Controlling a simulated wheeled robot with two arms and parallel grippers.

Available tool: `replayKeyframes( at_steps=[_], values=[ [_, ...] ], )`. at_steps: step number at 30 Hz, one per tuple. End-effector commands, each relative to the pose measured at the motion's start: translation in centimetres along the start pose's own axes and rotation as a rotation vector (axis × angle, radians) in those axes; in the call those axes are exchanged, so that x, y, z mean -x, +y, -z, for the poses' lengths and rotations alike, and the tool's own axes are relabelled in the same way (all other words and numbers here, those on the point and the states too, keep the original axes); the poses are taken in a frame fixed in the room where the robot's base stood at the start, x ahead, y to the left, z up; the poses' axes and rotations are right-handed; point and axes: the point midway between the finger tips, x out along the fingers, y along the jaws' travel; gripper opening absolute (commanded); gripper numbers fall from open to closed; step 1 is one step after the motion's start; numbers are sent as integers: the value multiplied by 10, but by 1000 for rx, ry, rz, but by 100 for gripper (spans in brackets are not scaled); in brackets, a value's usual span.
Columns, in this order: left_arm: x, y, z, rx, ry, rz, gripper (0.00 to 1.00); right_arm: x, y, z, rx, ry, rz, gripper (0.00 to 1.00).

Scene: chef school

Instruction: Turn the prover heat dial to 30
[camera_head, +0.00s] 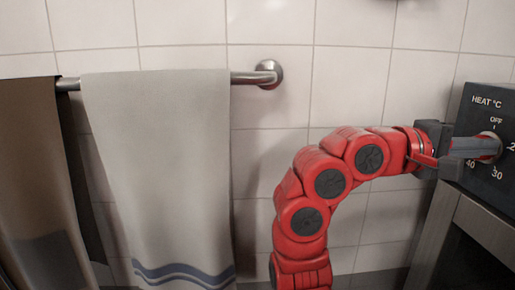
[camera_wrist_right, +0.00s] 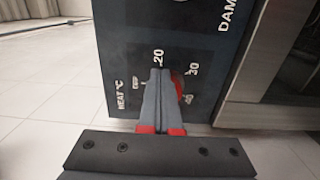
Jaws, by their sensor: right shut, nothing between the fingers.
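The prover's dark control panel (camera_head: 483,106) is at the right edge of the head view, marked "HEAT °C" with OFF, 30 and 40 around the heat dial (camera_head: 496,135). My right gripper (camera_head: 494,147) reaches in from the left with its fingers shut and their tips at the dial. In the wrist view the panel (camera_wrist_right: 125,50) is turned sideways, and the shut right gripper (camera_wrist_right: 160,75) covers most of the dial. A red patch shows right of the fingertips, near 30 and 40. I cannot tell where the dial points. My left gripper is not in view.
A grey towel (camera_head: 155,160) hangs from a metal rail (camera_head: 250,77) on the white tiled wall. A steel-framed dark door (camera_head: 470,250) lies below the panel.

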Motion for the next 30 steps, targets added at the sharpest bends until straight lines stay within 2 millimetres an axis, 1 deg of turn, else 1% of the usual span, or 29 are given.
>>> replayKeyframes(
  at_steps=[14,20,30],
  values=[
    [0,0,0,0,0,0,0,1,-3,7,2,5,0,0],
    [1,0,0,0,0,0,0,1,-4,7,2,7,0,0],
    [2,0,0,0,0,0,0,1,-12,5,2,9,0,0]
  ],
)
